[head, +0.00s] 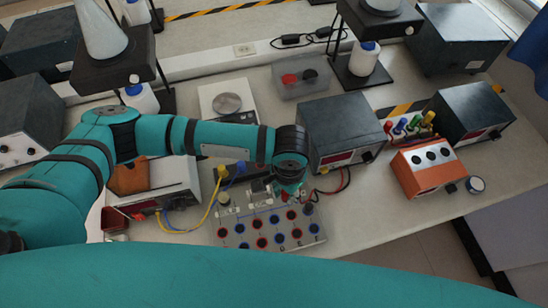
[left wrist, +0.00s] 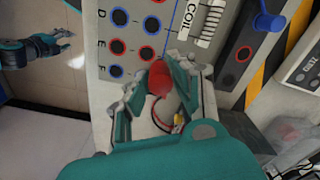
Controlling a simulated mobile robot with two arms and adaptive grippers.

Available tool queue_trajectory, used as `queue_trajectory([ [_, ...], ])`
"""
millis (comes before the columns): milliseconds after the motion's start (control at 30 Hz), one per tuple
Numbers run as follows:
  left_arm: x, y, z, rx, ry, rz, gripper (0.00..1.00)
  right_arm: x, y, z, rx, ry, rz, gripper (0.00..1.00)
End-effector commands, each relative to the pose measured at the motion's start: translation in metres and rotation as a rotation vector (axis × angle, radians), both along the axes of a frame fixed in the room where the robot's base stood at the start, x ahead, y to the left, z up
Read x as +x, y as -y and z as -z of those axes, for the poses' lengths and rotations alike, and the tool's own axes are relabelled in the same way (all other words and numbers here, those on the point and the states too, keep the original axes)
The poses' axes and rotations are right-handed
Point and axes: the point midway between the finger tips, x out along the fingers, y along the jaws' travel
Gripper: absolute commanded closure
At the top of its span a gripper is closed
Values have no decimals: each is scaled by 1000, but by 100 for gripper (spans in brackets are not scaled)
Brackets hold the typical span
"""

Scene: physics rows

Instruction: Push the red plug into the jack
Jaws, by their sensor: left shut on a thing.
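The jack board (head: 268,229) is a pale panel with rows of red and blue ringed jacks, below centre in the head view. My left gripper (head: 288,194) is over its far right part, pointing down. In the left wrist view my left gripper (left wrist: 162,82) is shut on the red plug (left wrist: 159,78), with one finger on each side. The plug's far end lies close to a red jack (left wrist: 147,52); I cannot tell whether they touch. My right gripper (left wrist: 55,42) shows at the upper left of that view, away from the board; its opening is unclear.
A dark instrument box (head: 340,128) stands just behind the gripper. An orange box (head: 428,172) is to the right. Yellow and blue leads (head: 208,213) lie left of the board. A balance (head: 228,103) stands behind. Bare table lies right of the board.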

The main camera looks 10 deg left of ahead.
Motion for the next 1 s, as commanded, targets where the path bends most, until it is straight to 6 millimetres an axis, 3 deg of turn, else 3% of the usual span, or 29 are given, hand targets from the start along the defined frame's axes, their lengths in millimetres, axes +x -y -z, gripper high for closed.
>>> queue_trajectory([
  [33, -13, 8, -6, -1, -7, -31, 100, 0, 0, -15, 0, 0, 0, 60],
  [100, -27, 17, -6, -2, -6, -86, 100, 0, 0, -25, 0, 0, 0, 60],
  [367, -70, 46, -1, 1, -4, -261, 100, 0, 0, -53, 0, 0, 0, 60],
  [400, -68, 44, 17, 5, -1, -266, 100, 1, 0, -39, 0, 1, 0, 60],
  [600, -66, 44, 51, 3, 0, -262, 100, 0, 0, -25, 0, 0, 0, 60],
  [800, -66, 44, 66, 1, 1, -259, 100, 0, -1, -21, 1, 0, 0, 60],
  [1000, -65, 44, 68, 1, 2, -259, 100, 0, -1, -21, 1, 1, 1, 60],
])
